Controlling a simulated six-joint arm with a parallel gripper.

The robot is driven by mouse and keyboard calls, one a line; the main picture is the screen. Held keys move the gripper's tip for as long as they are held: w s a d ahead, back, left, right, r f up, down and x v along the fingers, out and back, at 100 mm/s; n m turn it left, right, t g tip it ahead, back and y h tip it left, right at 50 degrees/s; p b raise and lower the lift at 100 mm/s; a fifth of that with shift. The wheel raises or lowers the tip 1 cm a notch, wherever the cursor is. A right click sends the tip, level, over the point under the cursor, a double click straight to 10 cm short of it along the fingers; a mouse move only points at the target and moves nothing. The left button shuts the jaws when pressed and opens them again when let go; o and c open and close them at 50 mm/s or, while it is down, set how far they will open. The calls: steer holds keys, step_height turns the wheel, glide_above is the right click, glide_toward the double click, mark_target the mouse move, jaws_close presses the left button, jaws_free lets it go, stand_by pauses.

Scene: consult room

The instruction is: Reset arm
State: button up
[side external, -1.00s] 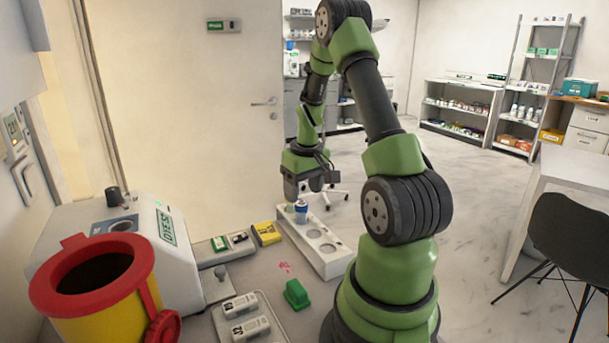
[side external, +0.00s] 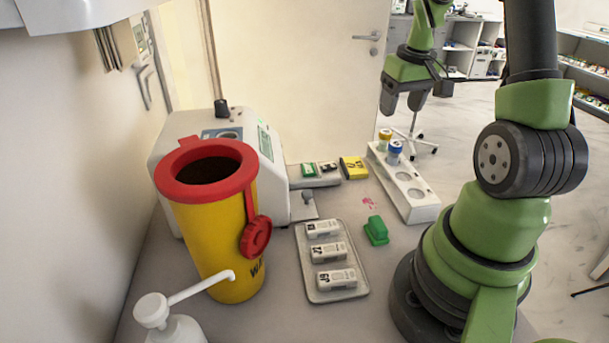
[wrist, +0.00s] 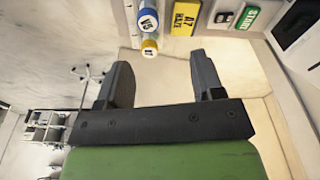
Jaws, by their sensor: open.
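My gripper (side external: 403,102) is open and empty, raised above and beyond the far end of the white rack (side external: 424,206). In the wrist view its two dark fingers (wrist: 157,82) stand apart with nothing between them. A blue-capped vial (side external: 394,152) and a yellow-capped vial (side external: 384,137) stand in the far end of the rack, apart from the fingers. The near holes of the rack look empty.
A yellow bin with a red rim (side external: 212,215) stands at left, before a white machine (side external: 275,170). A tray of labelled boxes (side external: 340,292), a green block (side external: 376,230), a yellow box (side external: 353,168) and a pump bottle (side external: 170,325) share the table.

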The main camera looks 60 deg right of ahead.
steer(key=w+a+r+n+t, duration=0.1)
steer(key=a+r+t, duration=0.1)
steer(key=a+r, duration=0.4)
steer(key=w+a+r+t, duration=0.1)
steer(key=a+r, duration=0.3)
steer(key=a, duration=0.5)
steer(key=s+a+r+n+t+y, duration=0.1)
steer(key=s+a+r+t+y, duration=0.1)
steer(key=s+a, duration=0.5)
steer(key=a+r+y, duration=0.1)
steer(key=a, duration=0.3)
steer(key=shift+s+a+n+t, duration=0.3)
steer(key=shift+s+t, duration=0.05)
steer(key=shift+t, duration=0.05)
steer(key=shift+r, duration=0.1)
